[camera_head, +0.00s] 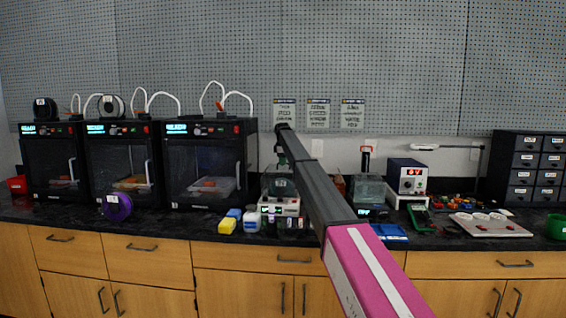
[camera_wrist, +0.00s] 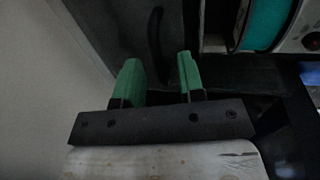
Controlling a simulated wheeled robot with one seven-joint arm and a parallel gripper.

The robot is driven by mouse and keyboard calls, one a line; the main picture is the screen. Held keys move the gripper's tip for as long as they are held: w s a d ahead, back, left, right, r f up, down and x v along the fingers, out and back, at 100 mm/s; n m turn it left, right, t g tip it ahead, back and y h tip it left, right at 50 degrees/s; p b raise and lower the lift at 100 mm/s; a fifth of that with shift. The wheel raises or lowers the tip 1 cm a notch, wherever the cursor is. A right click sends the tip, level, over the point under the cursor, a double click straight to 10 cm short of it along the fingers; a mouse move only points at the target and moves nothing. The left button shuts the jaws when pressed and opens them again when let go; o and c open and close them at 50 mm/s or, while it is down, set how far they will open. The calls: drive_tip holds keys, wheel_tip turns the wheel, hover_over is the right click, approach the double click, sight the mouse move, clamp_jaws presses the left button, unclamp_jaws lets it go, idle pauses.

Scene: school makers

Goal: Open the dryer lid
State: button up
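In the wrist view, my gripper (camera_wrist: 160,72) has two green fingers set apart, with nothing clasped between them. A dark curved handle (camera_wrist: 155,45) stands on a dark panel just beyond the fingertips, roughly in line with the gap. I cannot tell whether it belongs to the dryer. In the head view, a clear-sided box with a dark base and a lit display (camera_head: 370,189) stands on the counter right of my arm and may be the dryer; its lid looks down. My arm reaches to the back of the counter, and the fingers cannot be made out there.
Three black 3D printers (camera_head: 205,165) stand at the left. A purple spool (camera_head: 117,207) and small bottles sit before them. A power supply (camera_head: 407,177), a white board (camera_head: 490,225) and a drawer cabinet (camera_head: 530,165) stand right. A teal round thing (camera_wrist: 266,24) is near my gripper.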

drive_tip(key=shift+r, duration=0.1)
wheel_tip(320, 180, up, 10)
drive_tip(key=s, duration=0.2)
drive_tip(key=shift+r, duration=0.2)
drive_tip(key=shift+s, duration=0.15)
